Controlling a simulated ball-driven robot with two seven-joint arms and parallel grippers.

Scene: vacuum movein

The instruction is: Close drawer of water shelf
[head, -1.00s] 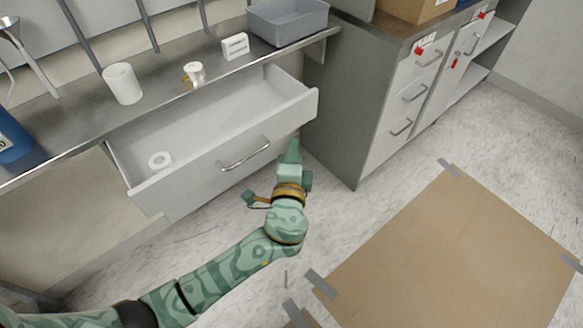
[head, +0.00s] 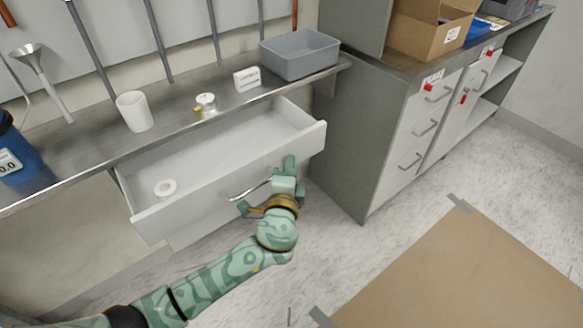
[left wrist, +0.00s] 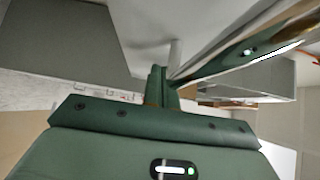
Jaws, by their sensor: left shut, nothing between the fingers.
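The white drawer (head: 215,202) under the steel shelf (head: 90,150) is pulled open in the head view. Its front carries a curved metal handle (head: 250,190). A white ring-shaped roll (head: 165,188) lies inside at the left end. My left gripper (head: 290,163) is shut and empty, in front of the right part of the drawer front and just right of the handle, overlapping the handle's right end. I cannot tell whether it touches the front. In the left wrist view its closed fingers (left wrist: 160,82) point ahead beside a slanted pale panel. My right gripper is out of view.
On the shelf stand a white cup (head: 134,111), a small white-and-brass item (head: 205,102), a label block (head: 247,79) and a grey bin (head: 300,55). A grey cabinet (head: 345,150) stands right of the drawer.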

